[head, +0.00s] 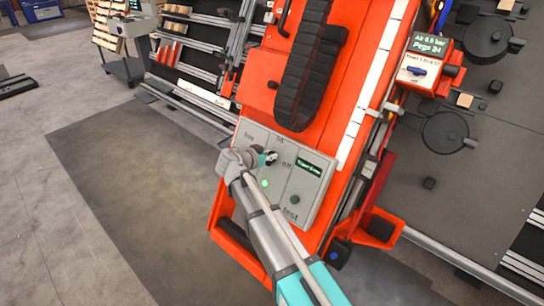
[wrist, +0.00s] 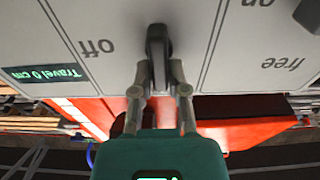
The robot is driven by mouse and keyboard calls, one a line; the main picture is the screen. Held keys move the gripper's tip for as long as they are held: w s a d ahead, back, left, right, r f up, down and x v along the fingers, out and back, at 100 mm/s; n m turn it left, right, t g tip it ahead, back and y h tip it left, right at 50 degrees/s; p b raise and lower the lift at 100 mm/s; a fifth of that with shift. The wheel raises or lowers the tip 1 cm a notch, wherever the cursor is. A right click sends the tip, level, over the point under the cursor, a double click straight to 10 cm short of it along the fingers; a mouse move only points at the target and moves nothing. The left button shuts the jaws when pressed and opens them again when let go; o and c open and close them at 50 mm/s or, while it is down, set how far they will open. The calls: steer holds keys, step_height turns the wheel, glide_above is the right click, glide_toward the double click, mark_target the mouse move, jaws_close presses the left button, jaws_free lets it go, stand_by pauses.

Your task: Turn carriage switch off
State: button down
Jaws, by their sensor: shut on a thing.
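The carriage switch is a dark lever (wrist: 158,42) on a pale grey control panel (wrist: 110,20). In the wrist view the labels "off", "on" and "free" show upside down around it. The lever stands upright in that picture, with "off" to its left and "free" to its right. I cannot tell which label it points to. My gripper (wrist: 160,75) is shut on the lever, one finger on each side. In the head view my gripper (head: 266,157) is at the panel (head: 277,195), partly hiding the switch.
The panel has a lit green lamp (head: 264,183), a dark button (head: 295,198) above "test", and a display (head: 310,168) reading "Travel 0 cm" in the wrist view. The panel sits on an orange carriage (head: 345,60). A box with a blue switch (head: 416,70) is at upper right.

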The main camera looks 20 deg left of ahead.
steer(key=shift+d, duration=0.1)
steer(key=n, duration=0.4)
steer(key=shift+a+f+n, duration=0.1)
steer(key=shift+a+n, duration=0.15)
steer(key=shift+n, duration=0.15)
steer(key=n, duration=0.3)
steer(key=n+y, duration=0.1)
steer(key=shift+a+f+n, duration=0.15)
steer(key=shift+a+n, duration=0.1)
steer(key=shift+n, duration=0.15)
steer(key=n, duration=0.4)
steer(key=shift+s+a+f+n, duration=0.1)
steer(key=shift+a+f+n, duration=0.1)
steer(key=shift+n, duration=0.1)
steer(key=shift+s+a+f+n+g+y, duration=0.1)
steer(key=shift+f+n+g+y, duration=0.05)
steer(key=shift+n, duration=0.9)
steer(key=shift+f+n+g+y, duration=0.1)
steer(key=shift+n+g+y, duration=0.05)
steer(key=shift+n, duration=0.9)
steer(key=c, duration=0.7)
jaws_free()
steer(key=shift+o, duration=0.3)
